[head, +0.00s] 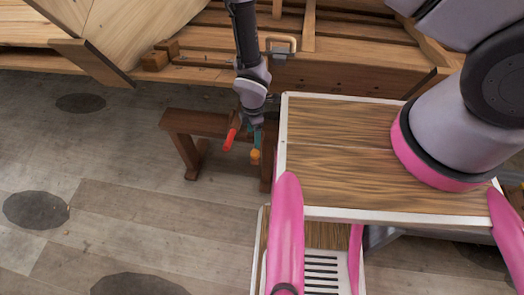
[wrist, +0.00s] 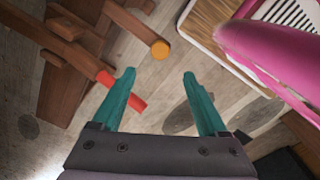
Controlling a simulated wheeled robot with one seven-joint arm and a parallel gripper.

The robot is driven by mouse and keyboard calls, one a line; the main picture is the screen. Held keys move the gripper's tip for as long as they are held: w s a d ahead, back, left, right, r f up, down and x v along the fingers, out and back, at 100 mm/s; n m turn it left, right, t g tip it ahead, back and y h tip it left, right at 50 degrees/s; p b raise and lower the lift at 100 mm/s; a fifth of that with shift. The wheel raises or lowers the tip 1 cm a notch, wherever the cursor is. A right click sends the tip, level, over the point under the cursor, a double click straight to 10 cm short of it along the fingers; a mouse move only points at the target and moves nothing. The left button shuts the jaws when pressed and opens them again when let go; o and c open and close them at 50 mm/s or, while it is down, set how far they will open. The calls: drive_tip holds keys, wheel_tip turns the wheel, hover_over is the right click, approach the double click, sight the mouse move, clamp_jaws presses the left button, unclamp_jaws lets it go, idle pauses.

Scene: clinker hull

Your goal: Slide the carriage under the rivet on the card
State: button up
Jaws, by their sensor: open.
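My gripper (head: 251,130) hangs beside a low brown wooden trestle, left of the wood-topped surface. In the wrist view my gripper (wrist: 159,73) has its two teal fingers spread wide, with nothing held between them. A grey metal piece (head: 280,53) with a pale loop handle (head: 283,40) sits at the hull's edge, behind and right of my forearm, well away from the gripper. I cannot tell whether it is the carriage. A thin dark rail (head: 205,62) runs left of it, partly hidden by my arm. I cannot make out the card or rivet.
The trestle (head: 195,124) carries a red-ended piece (head: 230,139) and an orange-ended piece (head: 255,156) close to my gripper; the red one (wrist: 122,91) appears near the left finger. The wood-topped surface (head: 340,150) stands at right. Floor at left is clear.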

sight(255, 152)
wheel_tip(255, 152, down, 11)
drive_tip(key=n, duration=0.2)
drive_tip(key=shift+r+n, duration=0.1)
drive_tip(key=shift+n, duration=0.2)
clamp_jaws()
idle(1.5)
